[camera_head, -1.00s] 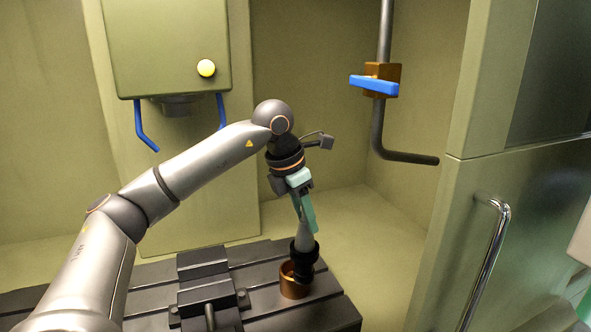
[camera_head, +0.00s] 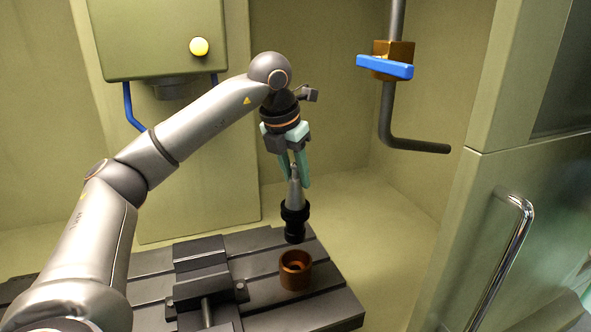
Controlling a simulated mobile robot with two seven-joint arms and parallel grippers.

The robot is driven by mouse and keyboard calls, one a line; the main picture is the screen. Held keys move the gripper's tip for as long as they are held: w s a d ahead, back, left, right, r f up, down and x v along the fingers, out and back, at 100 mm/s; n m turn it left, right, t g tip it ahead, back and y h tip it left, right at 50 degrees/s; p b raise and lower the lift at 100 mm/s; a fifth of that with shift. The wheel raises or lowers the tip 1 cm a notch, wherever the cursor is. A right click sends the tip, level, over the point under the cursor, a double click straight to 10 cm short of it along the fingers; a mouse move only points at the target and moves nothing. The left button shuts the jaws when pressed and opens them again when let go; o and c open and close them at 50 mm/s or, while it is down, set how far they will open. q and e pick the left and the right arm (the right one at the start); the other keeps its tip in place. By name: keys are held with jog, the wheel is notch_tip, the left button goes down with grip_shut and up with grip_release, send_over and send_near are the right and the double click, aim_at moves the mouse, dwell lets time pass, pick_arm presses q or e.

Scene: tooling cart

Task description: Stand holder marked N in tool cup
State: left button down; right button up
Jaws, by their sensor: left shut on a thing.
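My left gripper (camera_head: 296,172) is shut on the grey cone of a tool holder (camera_head: 295,208). The holder hangs upright, with its black lower part down. No N mark can be read on it. The tool cup (camera_head: 295,277) is a brown round cup on the slotted black table, and its opening shows empty. The holder's lower end is above and slightly behind the cup in the picture, apart from it. My right gripper is not in view.
A black vise (camera_head: 203,262) stands on the slotted table (camera_head: 145,262) left of the cup. A bent dark pipe with a blue lever (camera_head: 385,67) hangs at the upper right. A green spindle housing (camera_head: 160,40) is at the back left. A door handle (camera_head: 502,255) is at the right.

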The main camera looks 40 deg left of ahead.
aim_at(296, 209)
pick_arm(q)
jog(key=shift+f, duration=0.25)
jog(key=shift+f+b, duration=2.45)
jog(key=shift+f, duration=0.1)
jog(key=shift+f+b, duration=1)
jog(key=shift+f, duration=0.6)
jog(key=shift+w+f, duration=0.1)
jog(key=shift+f, duration=0.15)
jog(key=c, duration=0.8)
grip_release()
jog(key=shift+d, duration=0.1)
jog(key=shift+c, duration=0.2)
jog(key=shift+f, duration=0.1)
